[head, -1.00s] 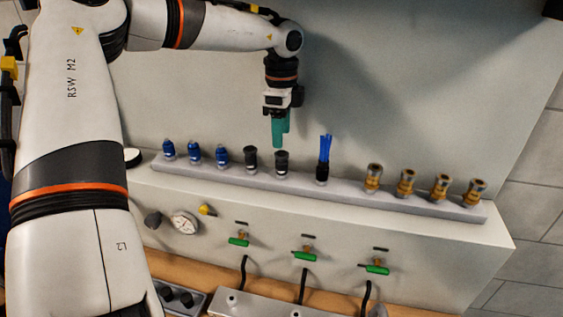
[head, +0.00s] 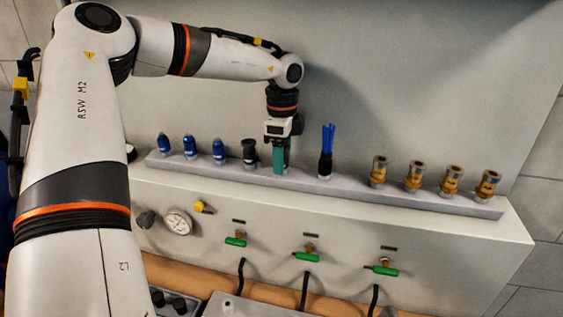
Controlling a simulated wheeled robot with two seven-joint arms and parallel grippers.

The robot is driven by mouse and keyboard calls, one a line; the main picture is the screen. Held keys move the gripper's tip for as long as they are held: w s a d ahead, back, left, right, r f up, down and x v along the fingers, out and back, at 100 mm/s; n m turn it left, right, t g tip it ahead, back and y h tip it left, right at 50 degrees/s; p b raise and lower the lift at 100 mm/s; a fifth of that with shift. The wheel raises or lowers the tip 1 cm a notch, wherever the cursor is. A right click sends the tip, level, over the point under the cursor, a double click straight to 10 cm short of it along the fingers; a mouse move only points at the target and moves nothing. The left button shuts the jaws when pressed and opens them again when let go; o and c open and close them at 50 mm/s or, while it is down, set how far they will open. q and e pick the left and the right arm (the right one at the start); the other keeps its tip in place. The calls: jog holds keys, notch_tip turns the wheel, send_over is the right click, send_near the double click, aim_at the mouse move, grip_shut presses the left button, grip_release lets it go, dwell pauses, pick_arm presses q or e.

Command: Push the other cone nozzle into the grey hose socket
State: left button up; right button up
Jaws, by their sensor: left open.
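Two black fittings stood side by side on the long grey rack (head: 410,199). The left black one (head: 249,152) shows clearly and stands upright. The right one is almost fully hidden behind my left gripper (head: 280,168), whose teal fingers are lowered at its place just above the rack. The gripper is open; I cannot tell whether the fingers touch the fitting. I cannot tell for sure which fittings are cone nozzles. I cannot make out a grey hose socket; a grey metal housing (head: 250,309) is cut off at the bottom edge. My right gripper is not in view.
Three blue fittings (head: 190,147) stand left on the rack. A blue-bristled brush (head: 327,150) stands just right of my gripper, then several brass fittings (head: 414,177). Below are a gauge (head: 178,222), green valve handles (head: 306,256) and black hoses (head: 307,290).

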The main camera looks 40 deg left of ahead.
pick_arm(q)
jog(key=shift+b, duration=0.35)
dwell(0.4)
jog(key=shift+b, duration=0.4)
dwell(0.6)
grip_shut()
jog(key=shift+r, duration=0.1)
